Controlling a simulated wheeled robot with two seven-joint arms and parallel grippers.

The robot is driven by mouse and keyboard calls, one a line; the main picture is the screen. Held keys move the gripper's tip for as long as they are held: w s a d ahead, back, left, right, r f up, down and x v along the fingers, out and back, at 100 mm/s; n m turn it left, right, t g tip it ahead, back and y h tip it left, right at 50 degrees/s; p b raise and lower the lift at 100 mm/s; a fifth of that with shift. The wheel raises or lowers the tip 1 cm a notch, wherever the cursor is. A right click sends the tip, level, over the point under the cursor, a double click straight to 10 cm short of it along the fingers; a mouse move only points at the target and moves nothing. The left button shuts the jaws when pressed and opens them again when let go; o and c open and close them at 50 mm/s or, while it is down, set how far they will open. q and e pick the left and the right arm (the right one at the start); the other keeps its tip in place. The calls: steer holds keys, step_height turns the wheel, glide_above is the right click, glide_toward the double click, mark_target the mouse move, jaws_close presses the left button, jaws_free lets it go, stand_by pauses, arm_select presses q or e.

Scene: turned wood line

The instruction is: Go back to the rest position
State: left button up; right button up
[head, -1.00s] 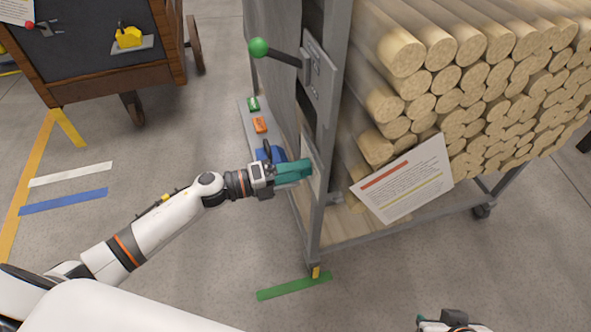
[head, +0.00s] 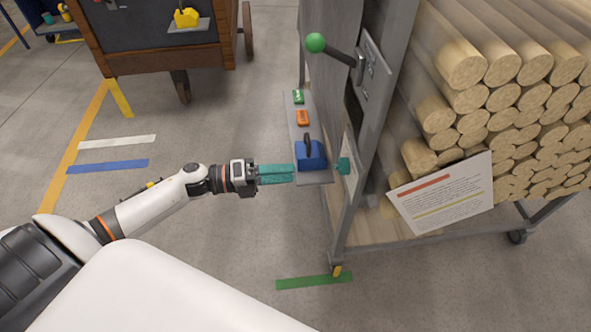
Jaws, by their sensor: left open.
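My left gripper (head: 285,174) has teal fingers and reaches in from the left, at the left side of the grey rack. It is open, with nothing seen between its fingers. Its tips are just left of a blue block with a dark loop on top (head: 311,156); I cannot tell from this angle whether they touch it. A small teal knob (head: 343,165) shows on a light plate on the rack, to the right of the fingertips. My right gripper is out of the picture.
The rack (head: 362,150) holds stacked wooden rods (head: 520,110) and a lever with a green ball (head: 315,43). Orange (head: 302,117) and green (head: 298,97) items sit on its side ledge (head: 316,180). A wooden cart (head: 160,60) stands behind.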

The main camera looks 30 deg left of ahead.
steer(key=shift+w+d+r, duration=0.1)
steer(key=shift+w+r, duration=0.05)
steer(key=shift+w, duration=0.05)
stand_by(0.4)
